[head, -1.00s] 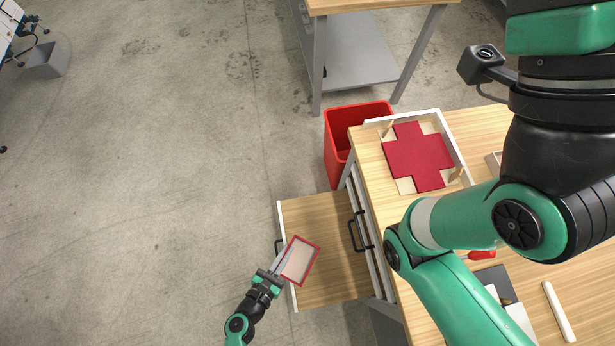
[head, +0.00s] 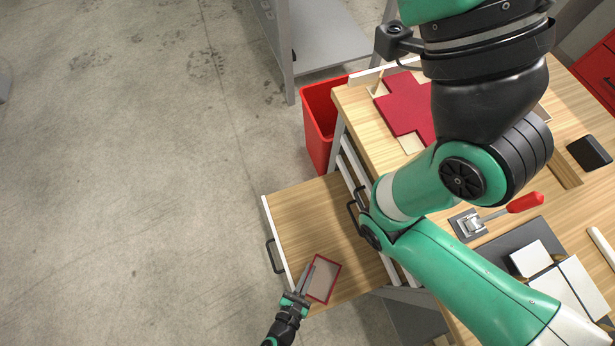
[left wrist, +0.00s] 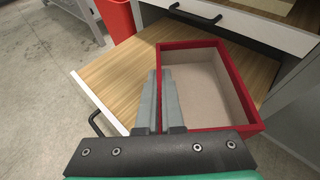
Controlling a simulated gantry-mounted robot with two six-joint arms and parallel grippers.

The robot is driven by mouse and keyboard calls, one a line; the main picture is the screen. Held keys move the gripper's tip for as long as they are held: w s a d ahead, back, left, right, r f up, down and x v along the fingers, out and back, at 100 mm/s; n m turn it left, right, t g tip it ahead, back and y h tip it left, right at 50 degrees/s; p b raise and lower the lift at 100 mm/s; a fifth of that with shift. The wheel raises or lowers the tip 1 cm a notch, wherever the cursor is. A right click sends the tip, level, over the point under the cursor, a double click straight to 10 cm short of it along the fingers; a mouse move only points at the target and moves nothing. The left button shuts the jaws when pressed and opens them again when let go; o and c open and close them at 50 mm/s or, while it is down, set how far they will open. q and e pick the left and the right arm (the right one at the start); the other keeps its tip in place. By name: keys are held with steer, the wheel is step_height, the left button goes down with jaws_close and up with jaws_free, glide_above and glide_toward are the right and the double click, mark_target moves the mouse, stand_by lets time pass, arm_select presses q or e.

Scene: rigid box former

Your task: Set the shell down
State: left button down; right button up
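The shell (head: 324,279) is a shallow open box with red walls and a beige inside. It is over the wooden floor of the pulled-out drawer (head: 312,216), near its lower end in the head view. In the left wrist view the shell (left wrist: 206,85) has its open side up. My left gripper (head: 308,279) is closed around the shell's left wall, with the fingers (left wrist: 166,98) on either side of it. I cannot tell whether the shell's underside touches the drawer floor. My right gripper is not in view.
A red bin (head: 319,130) stands beside the bench. On the bench top (head: 358,120) lie a red cross-shaped blank (head: 400,108), a red-handled clamp (head: 525,202) and white blocks (head: 530,259). The drawer's white front edge (head: 276,238) is left of the shell. Drawer floor farther up is bare.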

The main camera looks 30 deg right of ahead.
arm_select(q)
steer(key=w+d+f+b, duration=0.3)
steer(key=w+f+b, duration=0.1)
steer(key=w, duration=0.3)
steer(key=b, duration=0.7)
glide_above(301, 238)
steer(key=f, duration=0.3)
steer(key=s+f, duration=0.1)
steer(key=f, duration=0.1)
steer(key=shift+a, duration=0.1)
steer(key=shift+w+r+p, duration=0.15)
steer(key=shift+w+p, duration=0.05)
steer(key=shift+p, duration=0.1)
steer(key=f+b, duration=0.4)
steer(key=shift+w+d+f, duration=0.15)
steer(key=shift+w+d, duration=0.05)
steer(key=shift+w, duration=0.2)
steer(key=shift+s+r, duration=0.1)
steer(key=shift+r, duration=0.1)
steer(key=c, duration=1.1)
jaws_free()
steer(key=shift+o, duration=0.2)
